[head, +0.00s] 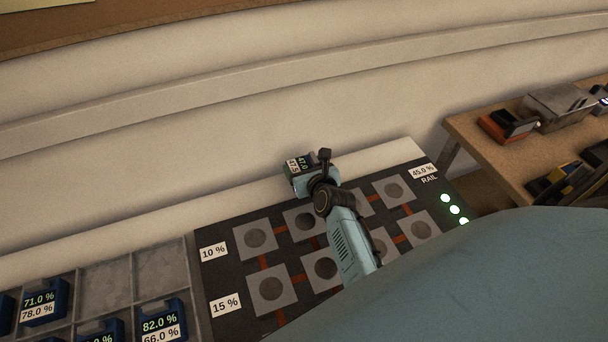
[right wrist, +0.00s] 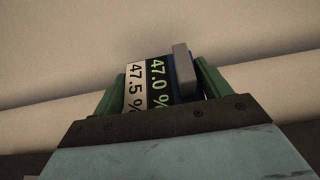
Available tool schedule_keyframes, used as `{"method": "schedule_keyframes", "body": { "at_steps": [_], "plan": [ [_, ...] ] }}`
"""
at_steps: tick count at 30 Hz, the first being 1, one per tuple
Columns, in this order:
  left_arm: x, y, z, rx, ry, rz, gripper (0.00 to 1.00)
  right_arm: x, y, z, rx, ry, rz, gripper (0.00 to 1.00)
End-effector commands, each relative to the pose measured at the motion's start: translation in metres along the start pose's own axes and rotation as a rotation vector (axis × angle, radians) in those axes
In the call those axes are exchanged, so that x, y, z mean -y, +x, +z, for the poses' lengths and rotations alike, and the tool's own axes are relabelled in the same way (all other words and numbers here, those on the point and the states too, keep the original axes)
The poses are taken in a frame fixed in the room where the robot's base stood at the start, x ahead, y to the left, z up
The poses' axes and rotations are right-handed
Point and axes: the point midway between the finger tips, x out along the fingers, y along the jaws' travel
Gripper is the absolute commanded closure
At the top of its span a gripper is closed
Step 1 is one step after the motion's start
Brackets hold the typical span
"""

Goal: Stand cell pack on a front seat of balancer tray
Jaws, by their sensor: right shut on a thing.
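My right gripper (head: 314,180) is shut on a cell pack (head: 298,165), held above the back edge of the balancer tray. The pack also shows between the green fingers in the right wrist view (right wrist: 152,84); its labels read 47.0 % and 47.5 %, turned on their side. The balancer tray (head: 222,271) is a dark board with two rows of square grey seats, each with a round disc. A front seat (head: 270,289) at the left is bare. My right arm hides part of the tray. My left gripper is not in view.
A grey divided bin (head: 193,285) at the lower left holds several blue packs, such as one marked 82.0 % (head: 160,323). A wooden bench (head: 470,135) with tools and boxes stands at the right. The pale wall (head: 250,120) runs behind the tray.

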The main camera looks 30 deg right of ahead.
Motion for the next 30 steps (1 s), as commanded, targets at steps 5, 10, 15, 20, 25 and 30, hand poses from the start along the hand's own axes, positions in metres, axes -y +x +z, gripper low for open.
{"method": "schedule_keyframes", "body": {
  "at_steps": [5, 10, 15, 20, 25, 30],
  "plan": [
    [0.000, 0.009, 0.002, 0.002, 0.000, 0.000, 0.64, 0.001, 0.008, -0.019, 0.000, -0.002, -0.001, 0.53],
    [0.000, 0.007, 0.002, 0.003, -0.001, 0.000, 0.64, 0.001, 0.008, -0.019, 0.002, -0.001, -0.001, 0.53],
    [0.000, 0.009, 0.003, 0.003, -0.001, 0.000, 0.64, 0.001, 0.009, -0.021, 0.001, 0.001, -0.001, 0.53],
    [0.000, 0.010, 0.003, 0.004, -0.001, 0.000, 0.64, 0.000, 0.009, -0.023, -0.001, 0.000, -0.001, 0.11],
    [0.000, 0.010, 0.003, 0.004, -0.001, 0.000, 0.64, 0.000, 0.009, -0.023, -0.001, 0.000, -0.001, 0.02],
    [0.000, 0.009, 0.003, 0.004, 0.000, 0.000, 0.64, 0.000, 0.009, -0.022, -0.001, 0.000, 0.000, 0.02]
  ]
}}
